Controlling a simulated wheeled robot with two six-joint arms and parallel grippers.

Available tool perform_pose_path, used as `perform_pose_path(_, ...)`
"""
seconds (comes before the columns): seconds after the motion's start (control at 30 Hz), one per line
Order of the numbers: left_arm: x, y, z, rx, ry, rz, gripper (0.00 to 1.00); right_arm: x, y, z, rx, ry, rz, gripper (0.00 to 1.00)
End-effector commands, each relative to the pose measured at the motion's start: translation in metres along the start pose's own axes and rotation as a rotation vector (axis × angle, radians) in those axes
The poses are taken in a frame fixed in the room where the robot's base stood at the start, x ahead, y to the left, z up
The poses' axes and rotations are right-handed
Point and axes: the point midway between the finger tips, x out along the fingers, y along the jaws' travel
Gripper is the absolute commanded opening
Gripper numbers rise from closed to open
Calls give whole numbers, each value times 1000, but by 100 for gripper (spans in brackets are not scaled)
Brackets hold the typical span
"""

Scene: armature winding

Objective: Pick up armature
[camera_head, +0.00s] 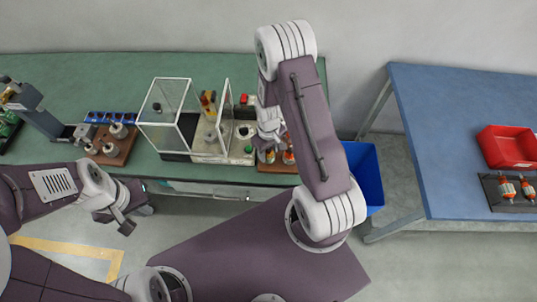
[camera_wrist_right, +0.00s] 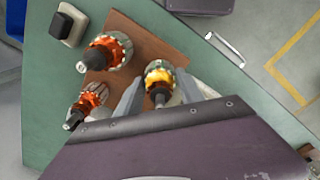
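A brown board (camera_head: 285,168) at the right end of the green table carries armatures. In the right wrist view there are three: one with yellow windings (camera_wrist_right: 160,80), and two with orange windings, one upper left (camera_wrist_right: 107,50) and one lower left (camera_wrist_right: 88,102). My right gripper (camera_wrist_right: 160,88) is open, with its grey fingers on either side of the yellow-wound armature. I cannot tell whether they touch it. In the head view my right gripper (camera_head: 268,143) is low over the board and partly hides the armatures. My left gripper (camera_head: 128,214) is away from the table's front edge, empty and seemingly open.
A clear-walled machine (camera_head: 170,115) stands left of the board. Further left is another brown board (camera_head: 122,150) with several grey parts. A blue bin (camera_head: 366,180) is right of the green table. The blue table (camera_head: 450,130) holds a red bin (camera_head: 508,147) and two orange armatures (camera_head: 507,189).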

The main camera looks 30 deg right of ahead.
Motion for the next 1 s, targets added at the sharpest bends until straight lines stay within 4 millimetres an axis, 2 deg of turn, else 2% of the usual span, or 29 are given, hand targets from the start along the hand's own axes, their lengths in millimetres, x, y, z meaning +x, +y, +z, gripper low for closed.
perform_pose_path(0.03,0,0,0,0,0,0,0,0,0,0,0,0,0,23)
perform_pose_path(0.1,0,0,0,0,0,0,0,0,0,0,0,0,0,4)
perform_pose_path(0.13,0,0,0,0,0,0,0,0,0,0,0,0,0,0)
perform_pose_path(0.47,-4,0,0,0,0,0,0,-5,0,0,0,1,0,0)
perform_pose_path(0.57,-15,0,-2,0,0,0,0,-17,0,0,0,1,0,0)
perform_pose_path(0.77,-48,1,-5,0,0,0,0,-53,0,0,0,0,0,0)
perform_pose_path(0.83,-51,1,-5,0,0,0,0,-58,-5,16,0,-4,-1,0)
perform_pose_path(1.0,-72,1,-7,0,0,0,0,-83,-18,57,0,-4,-2,0)
